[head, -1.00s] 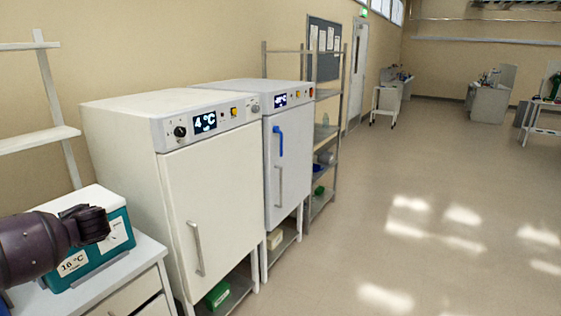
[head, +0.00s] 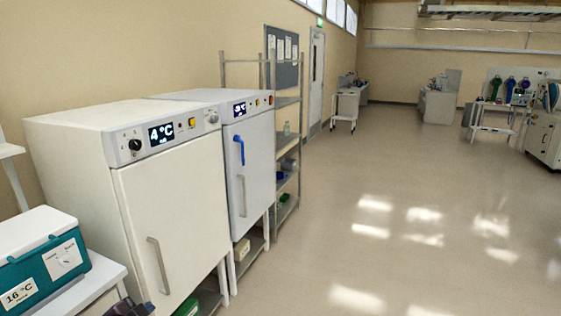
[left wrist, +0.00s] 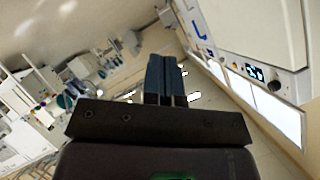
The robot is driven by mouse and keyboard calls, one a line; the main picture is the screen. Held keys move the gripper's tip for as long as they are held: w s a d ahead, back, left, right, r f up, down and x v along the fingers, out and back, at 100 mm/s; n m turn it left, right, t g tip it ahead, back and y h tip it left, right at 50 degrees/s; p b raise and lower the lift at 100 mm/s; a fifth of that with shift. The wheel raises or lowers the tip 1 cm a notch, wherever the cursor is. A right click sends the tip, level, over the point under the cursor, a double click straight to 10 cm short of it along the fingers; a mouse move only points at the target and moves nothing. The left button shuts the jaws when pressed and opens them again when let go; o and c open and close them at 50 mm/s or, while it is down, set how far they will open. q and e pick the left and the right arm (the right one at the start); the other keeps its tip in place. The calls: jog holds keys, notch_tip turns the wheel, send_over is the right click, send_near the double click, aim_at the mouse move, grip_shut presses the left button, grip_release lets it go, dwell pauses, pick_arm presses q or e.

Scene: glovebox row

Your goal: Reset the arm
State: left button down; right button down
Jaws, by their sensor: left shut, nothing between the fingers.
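My left gripper (left wrist: 166,80) shows in the left wrist view with its two dark fingers together and nothing between them. In the head view only a dark part of the left gripper (head: 130,308) shows at the bottom edge, in front of the near white cabinet. It appears apart from the cabinet, though its distance is hard to judge. My right gripper is in neither view.
A near white cabinet (head: 185,205) reading 4 °C stands left, with a second cabinet (head: 252,180) with a blue handle behind it. A teal box (head: 50,268) sits on a bench at lower left. A shelf rack (head: 287,160) stands beyond. Floor at right is clear.

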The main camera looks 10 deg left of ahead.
pick_arm(q)
jog(key=s+d+f+n, duration=0.2)
jog(key=s+d+f, duration=0.1)
jog(key=s, duration=0.4)
jog(key=s+d+f+n+g, duration=0.1)
jog(key=s+d+f+n, duration=0.2)
jog(key=s+f, duration=0.3)
jog(key=s+d+f+n+b, duration=0.1)
jog(key=s+d+f+n, duration=0.2)
jog(key=s, duration=0.6)
jog(key=shift+d+f, duration=0.7)
jog(key=shift+f, duration=0.2)
